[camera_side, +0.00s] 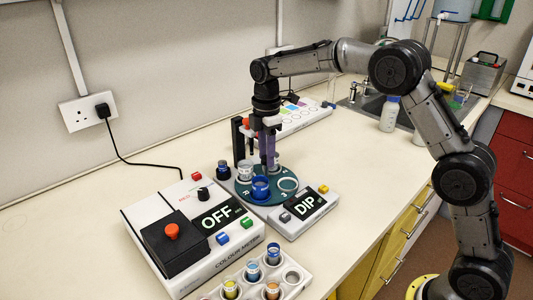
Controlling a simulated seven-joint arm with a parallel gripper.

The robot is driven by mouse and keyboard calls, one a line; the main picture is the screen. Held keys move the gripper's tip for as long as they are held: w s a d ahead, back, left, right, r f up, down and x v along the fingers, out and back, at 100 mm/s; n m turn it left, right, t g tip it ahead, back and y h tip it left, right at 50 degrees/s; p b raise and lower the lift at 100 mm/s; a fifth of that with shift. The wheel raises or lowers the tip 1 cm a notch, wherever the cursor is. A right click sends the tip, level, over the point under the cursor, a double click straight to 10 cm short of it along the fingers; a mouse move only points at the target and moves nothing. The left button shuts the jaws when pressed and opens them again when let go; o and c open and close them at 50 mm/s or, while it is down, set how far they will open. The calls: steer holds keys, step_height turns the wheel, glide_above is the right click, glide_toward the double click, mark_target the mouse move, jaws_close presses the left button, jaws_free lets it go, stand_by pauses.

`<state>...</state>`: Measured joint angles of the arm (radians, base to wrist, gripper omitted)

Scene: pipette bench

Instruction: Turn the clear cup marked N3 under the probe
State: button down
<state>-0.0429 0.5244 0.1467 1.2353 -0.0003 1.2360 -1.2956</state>
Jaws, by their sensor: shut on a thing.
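A dark green turntable (245,190) with letters on its rim stands on the bench in the middle of the picture. It carries a clear cup (245,171) at its left, a blue cup (260,188) at the front and a pale ring or cup (288,184) at the right. The N3 mark cannot be read on any cup. A black stand (238,141), apparently the probe's, rises behind the turntable. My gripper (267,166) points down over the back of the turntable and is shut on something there. The fingers largely hide the held thing; a pale cup (276,159) shows right beside them.
The colour meter (195,268) reads OFF at the front left. A dark cup (222,169) stands left. A rack (262,292) of coloured cups is in front. Bench space to the right is clear.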

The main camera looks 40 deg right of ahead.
steer(key=shift+r+n, duration=0.15)
steer(key=shift+n, duration=5.65)
steer(key=c, duration=0.5)
jaws_free()
steer(key=shift+c, duration=0.2)
step_height(320, 180, up, 14)
